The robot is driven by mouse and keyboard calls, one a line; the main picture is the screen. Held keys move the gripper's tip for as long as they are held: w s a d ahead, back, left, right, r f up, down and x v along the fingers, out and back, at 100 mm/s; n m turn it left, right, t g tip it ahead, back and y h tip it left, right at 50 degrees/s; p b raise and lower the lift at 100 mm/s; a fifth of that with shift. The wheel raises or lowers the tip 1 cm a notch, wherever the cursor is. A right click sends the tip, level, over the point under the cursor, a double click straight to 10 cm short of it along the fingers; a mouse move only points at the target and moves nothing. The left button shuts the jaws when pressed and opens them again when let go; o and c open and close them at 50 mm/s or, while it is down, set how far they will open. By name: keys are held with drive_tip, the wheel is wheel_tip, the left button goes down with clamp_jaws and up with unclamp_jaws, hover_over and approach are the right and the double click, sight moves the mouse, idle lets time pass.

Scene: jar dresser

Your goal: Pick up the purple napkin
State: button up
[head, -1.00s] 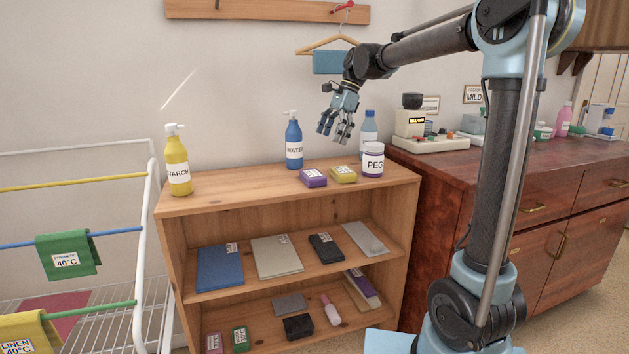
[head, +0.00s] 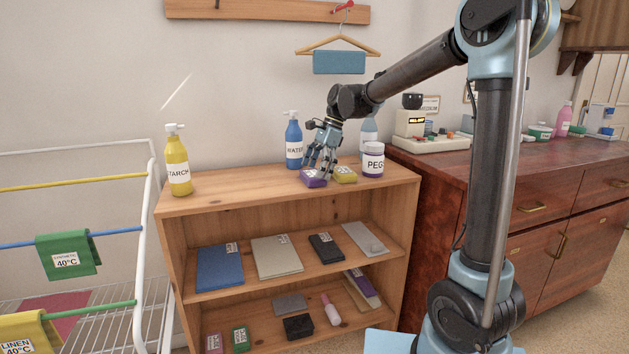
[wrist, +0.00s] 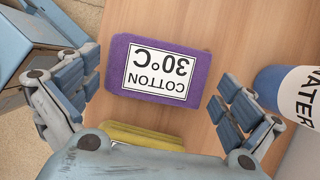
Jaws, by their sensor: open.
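The purple napkin (head: 314,179) lies folded on the wooden shelf top, with a white label. In the wrist view the purple napkin (wrist: 118,66) lies flat, and its label reads COTTON 30°C upside down. My gripper (head: 318,170) is over it from above, fingers pointing down. In the wrist view my gripper (wrist: 152,93) is open, one finger on either side of the napkin, with gaps between the fingers and the cloth. I cannot tell the exact height of the fingertips above the shelf top.
A yellow folded napkin (head: 345,175) lies just right of the purple one. The blue WATER bottle (head: 293,148) stands close behind, the PEGS jar (head: 373,160) to the right, and the yellow STARCH bottle (head: 178,165) far left. The shelf top (head: 240,187) is clear between.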

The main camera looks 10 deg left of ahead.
drive_tip(key=shift+a+f, duration=0.1)
drive_tip(key=shift+f, duration=0.15)
drive_tip(key=shift+c, duration=0.6)
drive_tip(key=c, duration=0.6)
drive_tip(key=shift+r, duration=0.1)
